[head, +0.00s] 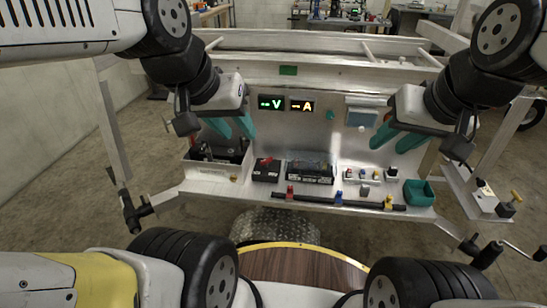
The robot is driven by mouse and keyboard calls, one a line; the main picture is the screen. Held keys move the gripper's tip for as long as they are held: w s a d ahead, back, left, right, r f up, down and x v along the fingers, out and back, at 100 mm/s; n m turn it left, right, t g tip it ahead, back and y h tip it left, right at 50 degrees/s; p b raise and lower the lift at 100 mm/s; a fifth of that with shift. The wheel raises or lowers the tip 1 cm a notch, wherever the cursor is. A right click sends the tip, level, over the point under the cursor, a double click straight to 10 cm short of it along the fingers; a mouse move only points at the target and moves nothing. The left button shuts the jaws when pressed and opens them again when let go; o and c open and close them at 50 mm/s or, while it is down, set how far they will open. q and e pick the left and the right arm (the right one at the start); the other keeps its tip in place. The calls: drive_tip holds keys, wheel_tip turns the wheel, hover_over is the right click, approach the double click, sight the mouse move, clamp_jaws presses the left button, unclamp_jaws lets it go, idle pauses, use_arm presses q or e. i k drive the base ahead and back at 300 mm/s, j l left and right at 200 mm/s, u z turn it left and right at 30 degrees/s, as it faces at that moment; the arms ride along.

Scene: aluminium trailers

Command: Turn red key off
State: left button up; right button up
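Several red parts show in the head view, and which is the red key I cannot tell for sure. A small red piece (289,191) sits on a black bar at the front of the aluminium shelf. A black box (266,173) with a red part on top stands behind it to the left. My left gripper (230,129) is open and empty, above and left of the black box. My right gripper (396,139) is open and empty, above the right part of the shelf. Neither gripper touches a red part.
The black bar (320,200) also carries blue (339,197) and yellow (388,201) pieces. A battery-like block (311,172), a green bin (418,192) and a dark-filled tray (216,172) stand on the shelf. Lit displays (271,103) are on the back panel.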

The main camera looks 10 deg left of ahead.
sight(266, 162)
drive_tip(key=i+j, duration=0.7)
drive_tip(key=j, duration=0.1)
